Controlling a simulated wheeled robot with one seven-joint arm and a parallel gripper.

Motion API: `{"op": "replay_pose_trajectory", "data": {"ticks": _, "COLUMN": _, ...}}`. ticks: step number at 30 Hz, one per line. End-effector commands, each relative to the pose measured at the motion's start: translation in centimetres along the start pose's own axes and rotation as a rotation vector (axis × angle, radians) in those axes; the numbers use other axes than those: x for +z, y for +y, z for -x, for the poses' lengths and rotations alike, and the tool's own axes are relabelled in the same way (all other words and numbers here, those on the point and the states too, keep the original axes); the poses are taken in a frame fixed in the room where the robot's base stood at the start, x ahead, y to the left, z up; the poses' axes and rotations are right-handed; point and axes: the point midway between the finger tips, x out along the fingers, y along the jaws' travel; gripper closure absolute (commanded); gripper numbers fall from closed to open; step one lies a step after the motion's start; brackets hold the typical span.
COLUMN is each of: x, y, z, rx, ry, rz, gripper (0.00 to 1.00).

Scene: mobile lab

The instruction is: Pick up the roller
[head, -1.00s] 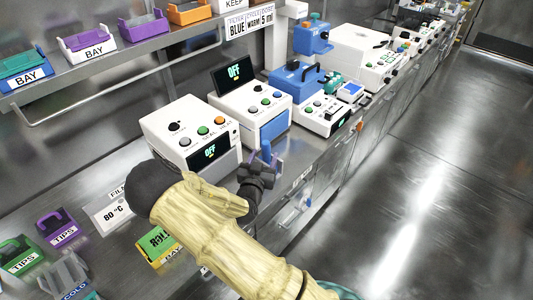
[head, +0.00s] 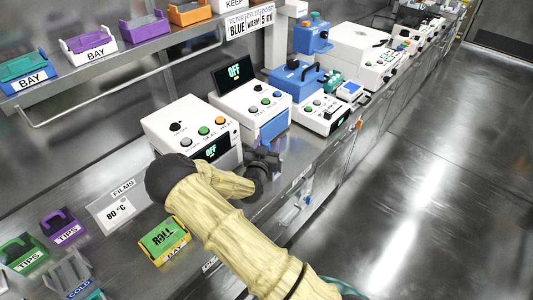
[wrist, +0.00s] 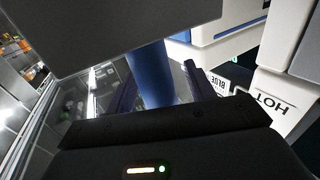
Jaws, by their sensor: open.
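A blue upright cylinder, likely the roller (wrist: 150,75), stands between my gripper's two dark purple fingers in the wrist view. Its top is cut off by a dark grey block, and its lower end is hidden behind the gripper body. My gripper (head: 266,160) is at the bench's front edge, just right of the nearer white machine. Its open fingers (wrist: 158,82) are on either side of the blue cylinder. I cannot tell whether they touch it. In the head view the cylinder is hidden by the gripper. A green and yellow tray marked ROLL BAY (head: 165,240) is left of my arm.
White machines (head: 192,132) and (head: 250,107) with green displays line the bench close to my gripper. A blue device (head: 297,78) stands farther along. The floor at right is clear.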

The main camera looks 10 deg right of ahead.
Motion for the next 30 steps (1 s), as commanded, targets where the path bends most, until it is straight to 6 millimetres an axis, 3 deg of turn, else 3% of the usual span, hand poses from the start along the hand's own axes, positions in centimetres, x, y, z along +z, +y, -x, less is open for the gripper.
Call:
{"op": "replay_pose_trajectory", "data": {"ticks": 13, "x": 0.01, "y": -0.01, "z": 0.05, "rx": 0.000, "ry": 0.000, "rz": 0.000, "gripper": 0.46}}
{"op": "replay_pose_trajectory", "data": {"ticks": 21, "x": 0.00, "y": -0.01, "z": 0.06, "rx": 0.000, "ry": 0.000, "rz": 0.000, "gripper": 0.94}}
{"op": "replay_pose_trajectory", "data": {"ticks": 30, "x": -0.23, "y": -0.02, "z": 0.04, "rx": 0.000, "ry": 0.002, "rz": -0.002, "gripper": 0.94}}
